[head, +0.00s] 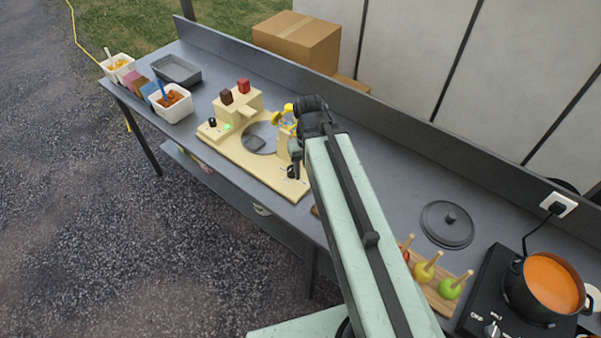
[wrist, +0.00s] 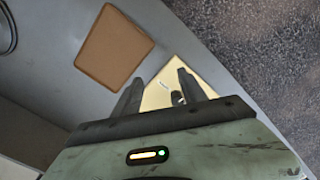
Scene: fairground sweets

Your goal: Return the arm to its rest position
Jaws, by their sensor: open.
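My arm (head: 355,225) stretches out from the bottom of the head view over the grey counter (head: 370,125), its far end beside a cream wooden stand (head: 240,160). In the wrist view my gripper (wrist: 158,88) is open, its two dark fingers spread apart with nothing held between them. Part of a pale surface (wrist: 165,97) shows beyond and between the fingers. In the head view the arm's end hides part of the stand's right side, and the fingertips are hard to make out.
A pot of orange liquid (head: 552,280) stands on a black cooker at right. Sweets on sticks (head: 427,270) stand on a board close to my arm.

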